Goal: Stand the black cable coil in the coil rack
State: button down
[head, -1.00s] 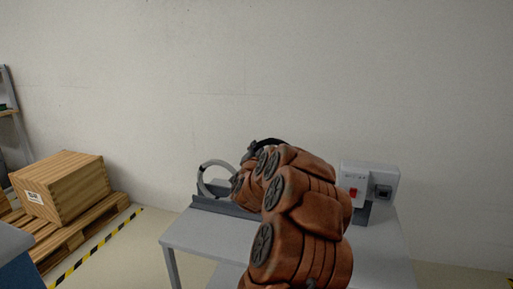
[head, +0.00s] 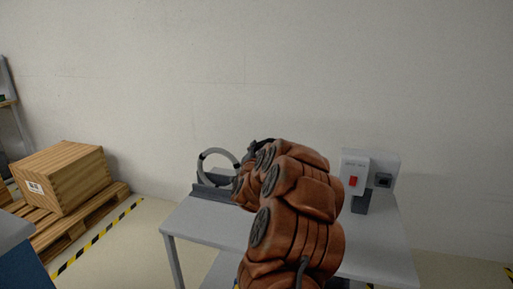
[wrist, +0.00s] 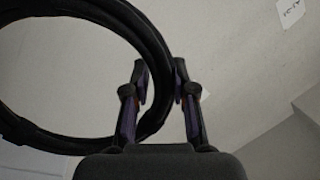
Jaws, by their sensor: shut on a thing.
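The black cable coil (wrist: 158,60) is a thick ring that fills the left of the wrist view. My gripper (wrist: 160,88) is shut on its side, with the coil passing between the two fingers. In the head view my arm hides most of the gripper. A small dark piece shows above the arm, but I cannot tell if it is coil or gripper. The coil rack (head: 207,193) is a dark grey holder at the back left of the grey table. A light grey ring with dark bands (head: 203,166) stands upright at it. My arm hides the rack's right part.
A pale box with a red switch (head: 353,181) stands at the table's back right. The grey table (head: 200,230) has a clear front left top. A wooden crate (head: 62,178) sits on a pallet at left. The wall is close behind the table.

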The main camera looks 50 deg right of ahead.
jog(key=shift+f, duration=1.35)
jog(key=shift+f+b, duration=1.6)
jog(key=shift+b, duration=0.05)
jog(key=c, duration=0.9)
grip_release()
jog(key=shift+o, duration=0.2)
jog(key=shift+f, duration=0.1)
jog(key=v, duration=0.7)
jog(key=shift+a, duration=0.2)
